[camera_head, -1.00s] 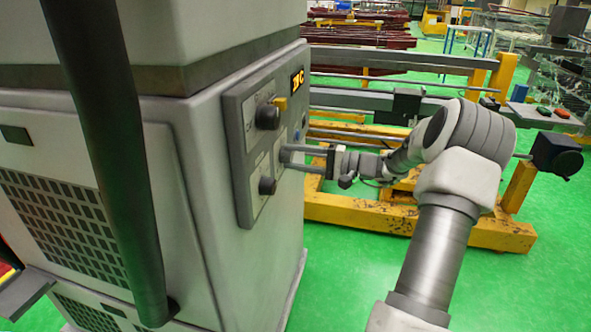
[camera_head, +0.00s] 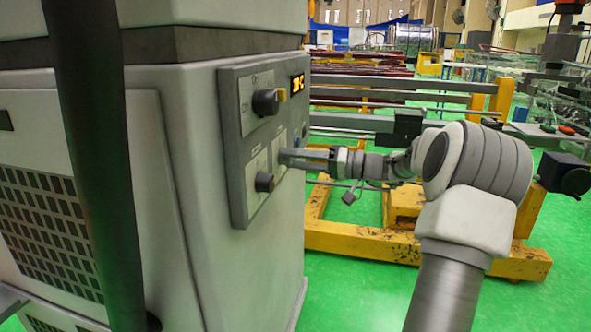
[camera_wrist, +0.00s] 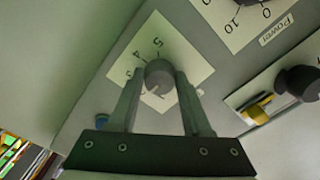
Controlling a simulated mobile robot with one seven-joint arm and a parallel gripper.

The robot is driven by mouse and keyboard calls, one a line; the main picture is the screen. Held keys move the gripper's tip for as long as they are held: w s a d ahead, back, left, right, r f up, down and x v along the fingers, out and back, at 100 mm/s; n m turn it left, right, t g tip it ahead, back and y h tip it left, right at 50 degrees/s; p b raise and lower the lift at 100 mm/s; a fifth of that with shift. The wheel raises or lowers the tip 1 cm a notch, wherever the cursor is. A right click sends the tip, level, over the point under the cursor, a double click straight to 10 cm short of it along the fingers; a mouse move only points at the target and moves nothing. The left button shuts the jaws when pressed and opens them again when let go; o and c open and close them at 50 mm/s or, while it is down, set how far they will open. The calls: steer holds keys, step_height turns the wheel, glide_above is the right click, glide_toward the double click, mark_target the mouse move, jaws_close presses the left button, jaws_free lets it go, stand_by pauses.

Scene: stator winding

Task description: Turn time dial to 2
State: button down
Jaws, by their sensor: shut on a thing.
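A small grey round dial (camera_wrist: 159,75) sits on a pale square plate with printed numbers, of which 5, 4 and 3 can be made out. I take it for the time dial, though no name is readable beside it. My gripper (camera_wrist: 160,80) is shut on this dial, with one finger on each side of it. In the head view, my gripper (camera_head: 284,156) reaches the grey control panel (camera_head: 236,150) from the right, and its fingers hide the dial. Which number the dial points at cannot be told.
The power dial (camera_head: 264,182) is lower left of my gripper; it is cut off in the wrist view. A larger dark knob (camera_head: 266,102) with a yellow piece is above. Yellow frames stand behind my arm.

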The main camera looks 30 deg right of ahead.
stand_by(0.6)
steer(key=shift+c, duration=1.7)
jaws_free()
steer(key=shift+d, duration=0.1)
steer(key=p+v, duration=0.3)
steer(key=v, duration=1.4)
steer(key=shift+s+p, duration=0.2)
steer(key=shift+p, duration=0.2)
steer(key=shift+d, duration=0.1)
